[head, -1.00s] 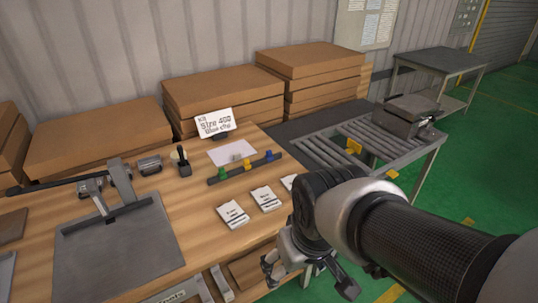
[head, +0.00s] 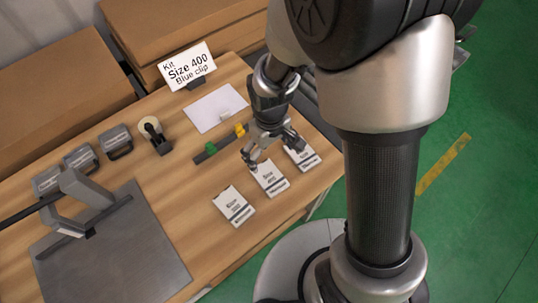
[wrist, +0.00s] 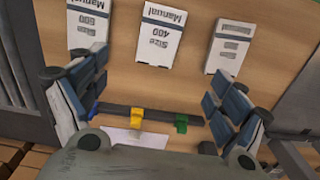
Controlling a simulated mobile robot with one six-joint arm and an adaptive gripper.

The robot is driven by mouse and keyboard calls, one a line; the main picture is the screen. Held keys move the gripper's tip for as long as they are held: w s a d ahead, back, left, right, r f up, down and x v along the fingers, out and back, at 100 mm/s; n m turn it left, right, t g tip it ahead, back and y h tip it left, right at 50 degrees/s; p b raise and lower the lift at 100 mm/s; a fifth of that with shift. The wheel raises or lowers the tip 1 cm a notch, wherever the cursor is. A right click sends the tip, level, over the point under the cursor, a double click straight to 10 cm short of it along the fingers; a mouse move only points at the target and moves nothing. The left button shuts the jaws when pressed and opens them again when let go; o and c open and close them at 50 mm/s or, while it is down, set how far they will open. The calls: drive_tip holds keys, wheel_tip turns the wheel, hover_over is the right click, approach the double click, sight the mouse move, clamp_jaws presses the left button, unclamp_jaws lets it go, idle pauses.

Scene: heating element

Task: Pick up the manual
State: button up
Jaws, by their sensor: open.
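Three white manuals lie flat in a row on the wooden bench. The middle manual, marked Size 400 (head: 269,178), also shows in the wrist view (wrist: 160,35). The left manual (head: 233,206) appears at right in the wrist view (wrist: 229,46). The right manual (head: 303,154), partly behind a finger, reads Size 600 in the wrist view (wrist: 88,22). My gripper (head: 274,152) is open and empty above the bench, close to the middle manual. In the wrist view its fingers (wrist: 157,70) are spread wide, with the Size 400 manual ahead of the gap between them.
A sign (head: 187,67) reads Kit Size 400 Blue clip. A dark rail holds a green clip (head: 211,148) and a yellow clip (head: 240,130). A white sheet (head: 215,107), tape dispenser (head: 152,134) and grey plate (head: 110,255) share the bench. Cardboard boxes (head: 60,105) stand behind.

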drive_tip(key=b, duration=0.3)
hover_over(270, 177)
drive_tip(key=f, duration=1)
drive_tip(key=shift+s+f, duration=0.1)
drive_tip(key=shift+s, duration=0.1)
drive_tip(key=shift+w+f+b, duration=0.15)
drive_tip(key=shift+f+b, duration=0.45)
drive_tip(key=shift+f, duration=0.8)
drive_tip(key=shift+w+f+b, duration=0.1)
drive_tip(key=shift+f+b, duration=0.5)
drive_tip(key=shift+f, duration=0.8)
drive_tip(key=shift+c, duration=0.2)
drive_tip(key=c, duration=1.1)
drive_tip(key=shift+r, duration=0.15)
drive_tip(key=shift+c, duration=0.2)
